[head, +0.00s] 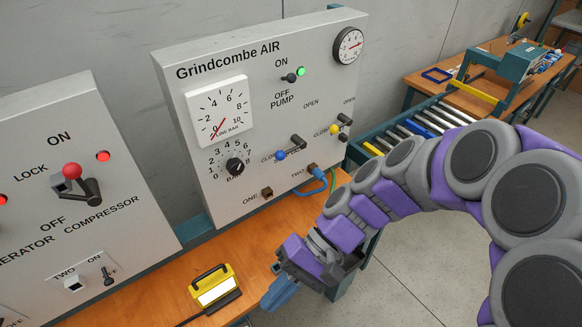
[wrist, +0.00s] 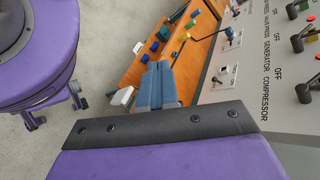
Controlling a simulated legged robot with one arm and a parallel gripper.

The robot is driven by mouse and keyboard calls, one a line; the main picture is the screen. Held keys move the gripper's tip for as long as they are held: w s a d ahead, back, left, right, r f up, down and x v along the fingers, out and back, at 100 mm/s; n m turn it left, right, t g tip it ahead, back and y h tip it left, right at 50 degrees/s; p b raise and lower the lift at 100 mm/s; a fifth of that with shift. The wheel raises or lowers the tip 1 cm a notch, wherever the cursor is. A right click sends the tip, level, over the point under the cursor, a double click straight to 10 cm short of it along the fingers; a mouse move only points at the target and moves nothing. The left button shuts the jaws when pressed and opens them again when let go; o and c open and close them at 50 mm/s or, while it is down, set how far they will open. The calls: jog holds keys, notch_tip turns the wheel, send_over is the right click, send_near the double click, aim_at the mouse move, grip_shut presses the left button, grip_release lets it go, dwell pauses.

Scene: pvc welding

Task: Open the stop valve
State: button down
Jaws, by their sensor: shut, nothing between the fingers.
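The grey Grindcombe AIR panel (head: 262,90) stands in the middle of the head view. It carries a lever with a blue ball (head: 281,155), near a partly covered CLOSED label with OPEN above. To its right is a smaller valve with a yellow knob (head: 334,129), with similar labels. I cannot read which one is the stop valve. The blue-ball lever points down-left, toward the closed label. My gripper (head: 280,292) is below the panel, over the bench front, apart from both valves. Its blue fingers (wrist: 155,84) are shut and empty in the wrist view.
A generator and compressor panel (head: 75,190) with a red-knobbed lever (head: 72,170) stands left. A yellow lamp (head: 213,288) sits on the wooden bench (head: 170,285) close to my gripper. A blue hose (head: 318,178) hangs from the air panel. Open floor lies right.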

jog(key=w+a+m+t+y+p, duration=0.1)
jog(key=w+m+t+y, duration=0.25)
jog(key=w+y, duration=0.45)
jog(key=w+a+m+t+y, duration=0.25)
jog(key=w+m+y, duration=0.2)
jog(key=w, duration=0.75)
jog(key=w+d+f+m+t+h+p, duration=0.1)
jog(key=w+d+f+m+t+h, duration=0.6)
jog(key=w+d+f+m+t, duration=0.5)
jog(key=d+f+m+t, duration=0.3)
jog(key=f+t, duration=0.1)
jog(key=shift+w+t, duration=0.3)
jog(key=shift+w, duration=0.05)
jog(key=shift+a+h, duration=0.1)
jog(key=shift+h, duration=0.15)
